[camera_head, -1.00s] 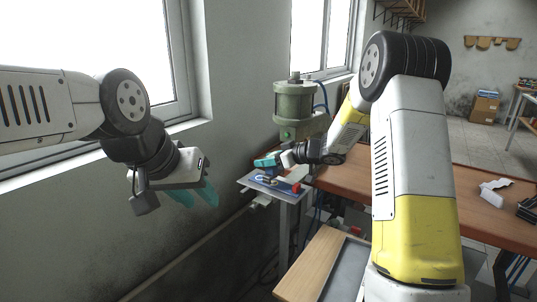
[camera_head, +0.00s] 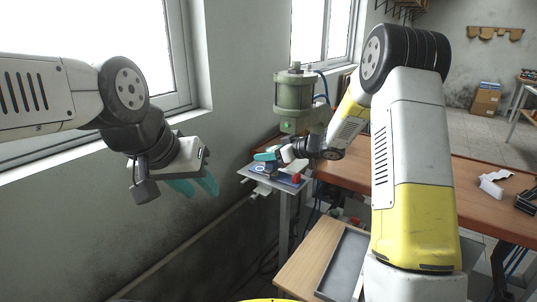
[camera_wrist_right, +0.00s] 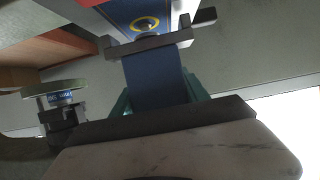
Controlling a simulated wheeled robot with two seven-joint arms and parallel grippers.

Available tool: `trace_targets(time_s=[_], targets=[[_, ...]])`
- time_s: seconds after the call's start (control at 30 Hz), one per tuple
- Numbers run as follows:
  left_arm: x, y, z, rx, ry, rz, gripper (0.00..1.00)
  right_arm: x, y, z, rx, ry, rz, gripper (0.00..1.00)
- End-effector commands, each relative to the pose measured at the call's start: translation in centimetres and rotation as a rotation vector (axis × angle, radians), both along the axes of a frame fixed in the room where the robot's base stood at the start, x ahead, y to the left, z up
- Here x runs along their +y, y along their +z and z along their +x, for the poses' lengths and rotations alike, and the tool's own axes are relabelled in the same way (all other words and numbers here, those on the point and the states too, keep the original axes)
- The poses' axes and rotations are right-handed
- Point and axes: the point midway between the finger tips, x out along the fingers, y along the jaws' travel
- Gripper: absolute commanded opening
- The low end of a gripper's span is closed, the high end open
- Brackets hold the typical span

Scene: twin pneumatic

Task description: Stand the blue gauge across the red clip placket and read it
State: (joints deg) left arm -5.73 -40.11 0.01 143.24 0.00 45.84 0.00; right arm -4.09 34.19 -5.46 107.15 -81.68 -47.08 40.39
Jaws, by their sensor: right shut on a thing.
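My right gripper (camera_head: 266,157) is over the small stand beside the bench in the head view. In the right wrist view its teal fingers (camera_wrist_right: 158,98) are shut on the dark blue gauge (camera_wrist_right: 155,78). A dark grey bar (camera_wrist_right: 150,46) crosses the gauge's far end; I cannot tell whether it belongs to the gauge. A small red block (camera_head: 295,178), perhaps the red clip placket, sits at the stand's right edge. Whether the gauge touches it cannot be told. My left gripper (camera_head: 194,186) is open and empty in front of the wall, well away from the stand.
A wooden board (camera_head: 300,262) and grey tray (camera_head: 343,262) lie below.

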Motion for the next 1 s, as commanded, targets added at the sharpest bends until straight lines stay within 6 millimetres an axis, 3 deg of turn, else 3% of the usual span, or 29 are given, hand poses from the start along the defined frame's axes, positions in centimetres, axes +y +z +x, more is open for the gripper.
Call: trace_targets(time_s=[1.0], targets=[[0.0,0.0,0.0,0.0,0.0,0.0,0.36,0.0,-1.0,0.0,-0.001,0.0,0.001,0.0]])
